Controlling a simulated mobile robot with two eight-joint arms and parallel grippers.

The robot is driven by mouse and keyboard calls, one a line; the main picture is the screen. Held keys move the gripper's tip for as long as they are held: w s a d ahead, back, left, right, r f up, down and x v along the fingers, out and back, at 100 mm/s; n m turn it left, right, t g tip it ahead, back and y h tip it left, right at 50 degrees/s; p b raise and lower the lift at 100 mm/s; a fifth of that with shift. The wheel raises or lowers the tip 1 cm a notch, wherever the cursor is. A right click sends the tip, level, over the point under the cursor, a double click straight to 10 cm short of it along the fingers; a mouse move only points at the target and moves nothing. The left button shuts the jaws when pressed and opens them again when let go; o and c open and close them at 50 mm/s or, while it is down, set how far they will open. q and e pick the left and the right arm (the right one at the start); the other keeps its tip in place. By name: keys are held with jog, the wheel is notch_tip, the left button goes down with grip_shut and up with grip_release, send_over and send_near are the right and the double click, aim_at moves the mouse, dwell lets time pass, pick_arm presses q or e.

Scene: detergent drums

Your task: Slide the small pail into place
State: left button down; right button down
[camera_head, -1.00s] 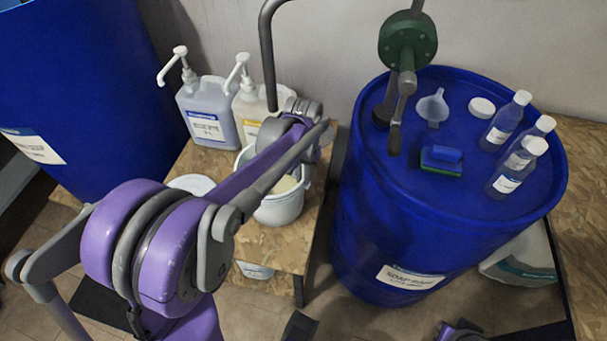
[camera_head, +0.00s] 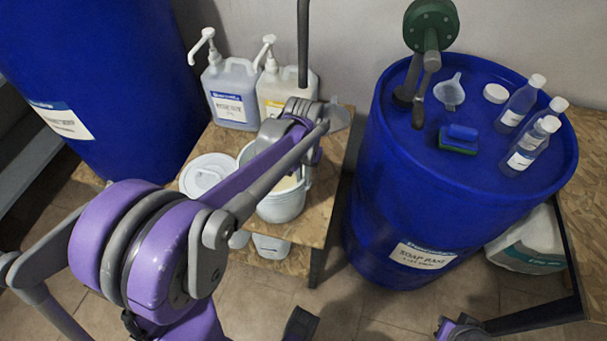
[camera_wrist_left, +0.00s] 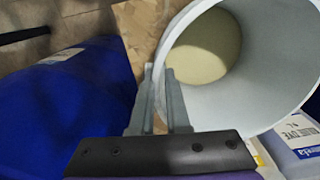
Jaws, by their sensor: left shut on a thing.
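The small pail (camera_head: 284,208) is white, with cream-coloured stuff inside, and stands upright on the wooden bench (camera_head: 312,228) in the head view. My left arm reaches across it. My left gripper (camera_wrist_left: 163,72) is shut on the pail's wall at the rim, with its fingers either side of it in the left wrist view. The pail's open mouth and pale contents (camera_wrist_left: 205,48) show there too. In the head view the fingertips are hidden by my wrist.
A pipe (camera_head: 303,45) hangs down behind the pail. Two pump bottles (camera_head: 232,95) stand at the back, and a white lid (camera_head: 206,174) lies left. A blue drum (camera_head: 400,215) with a green pump (camera_head: 431,25), bottles and a sponge on top stands right of the bench.

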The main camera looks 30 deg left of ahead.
pick_arm(q)
jog(key=shift+w, duration=0.1)
jog(key=c, duration=0.8)
grip_release()
notch_tip(320, 180, up, 11)
jog(key=shift+f+p, duration=0.1)
jog(key=shift+p, duration=0.6)
